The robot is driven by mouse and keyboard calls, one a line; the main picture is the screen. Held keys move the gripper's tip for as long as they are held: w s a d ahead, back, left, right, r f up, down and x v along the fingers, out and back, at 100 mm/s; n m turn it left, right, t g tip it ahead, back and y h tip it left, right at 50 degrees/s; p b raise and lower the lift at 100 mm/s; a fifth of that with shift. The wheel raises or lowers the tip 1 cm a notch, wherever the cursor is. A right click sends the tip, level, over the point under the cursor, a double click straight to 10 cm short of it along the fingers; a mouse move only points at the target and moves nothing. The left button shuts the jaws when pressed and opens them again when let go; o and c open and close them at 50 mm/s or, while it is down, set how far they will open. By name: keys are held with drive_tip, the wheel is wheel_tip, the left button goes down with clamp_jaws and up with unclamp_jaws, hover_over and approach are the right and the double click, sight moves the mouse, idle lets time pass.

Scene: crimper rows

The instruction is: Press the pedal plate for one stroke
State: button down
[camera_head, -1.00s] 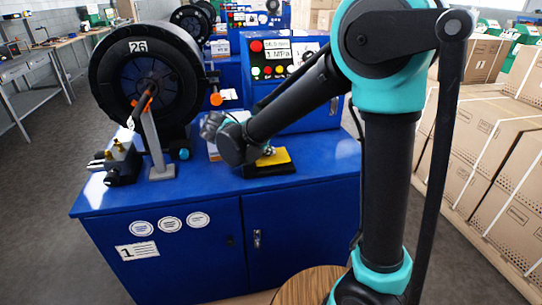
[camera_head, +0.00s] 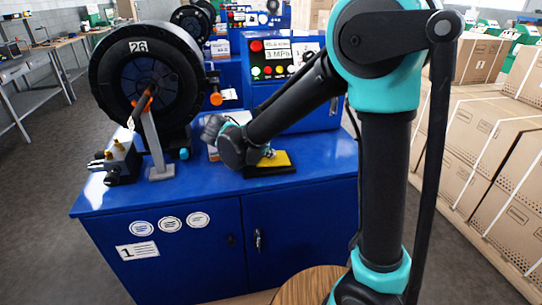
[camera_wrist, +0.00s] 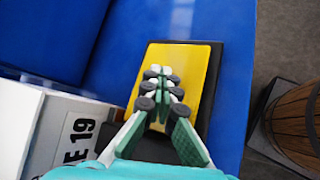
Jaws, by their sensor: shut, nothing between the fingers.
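The pedal plate (camera_head: 280,158) is yellow on a black base and lies on the blue cabinet top, right of its middle. It fills the centre of the wrist view (camera_wrist: 205,62). My gripper (camera_wrist: 164,84) is shut and empty, its fingertips over the middle of the yellow plate. They seem to touch it, but any gap is hard to judge. In the head view my wrist hides most of the gripper and the plate's left part. The display (camera_head: 278,55) on the blue crimper behind reads 3 MPa; its upper line is too blurred to read.
A large black crimper head (camera_head: 150,32) marked 26 stands left on the cabinet (camera_head: 180,255). A grey post (camera_head: 156,145) and a small valve block (camera_head: 120,160) stand before it. A white box (camera_wrist: 68,130) is close left of my gripper. Cartons (camera_head: 500,140) are stacked at right.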

sight(267, 159)
drive_tip(key=shift+a+r, duration=0.1)
drive_tip(key=shift+r, duration=1.15)
drive_tip(key=r, duration=0.5)
drive_tip(key=shift+s+a, duration=0.1)
drive_tip(key=shift+a, duration=0.15)
idle(1.2)
